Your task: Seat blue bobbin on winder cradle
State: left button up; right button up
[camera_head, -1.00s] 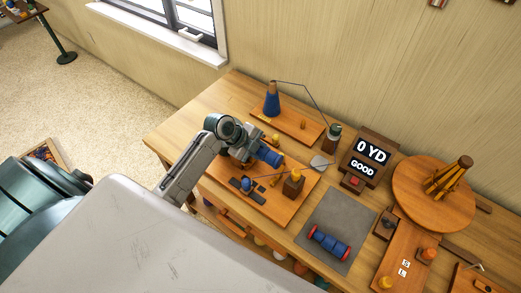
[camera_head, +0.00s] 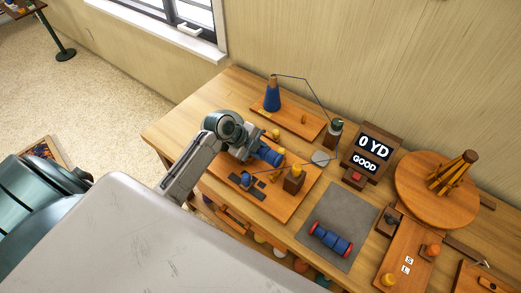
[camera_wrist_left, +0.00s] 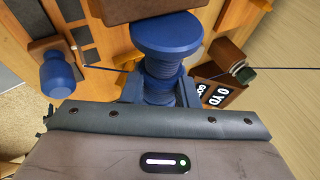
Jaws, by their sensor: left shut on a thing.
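The blue bobbin (camera_head: 266,155) is held lengthwise in my left gripper (camera_head: 248,149), above the wooden winder board (camera_head: 262,207). In the left wrist view the bobbin (camera_wrist_left: 166,38) shows a wide blue flange and ribbed body, with the gripper's fingers (camera_wrist_left: 160,93) on both sides of it. A dark wooden block (camera_head: 293,185) with a yellow knob stands on the board. A blue knob (camera_head: 247,180) sits at the board's left side, also in the left wrist view (camera_wrist_left: 57,75). I cannot tell which part is the cradle. My right gripper is out of view.
A grey mat (camera_head: 350,205) holds a red-ended blue spool (camera_head: 331,238). A display (camera_head: 368,155) reads 0 YD, GOOD. A blue cone (camera_head: 272,97) stands on a back board, with thread running to a post. A round turntable (camera_head: 437,205) stands at right.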

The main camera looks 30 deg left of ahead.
aim_at(260, 168)
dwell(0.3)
pick_arm(q)
jog(key=shift+f+b, duration=1.05)
jog(key=shift+f, duration=0.2)
jog(key=shift+f, duration=0.3)
jog(key=shift+f+b, duration=0.6)
jog(key=shift+b, duration=0.15)
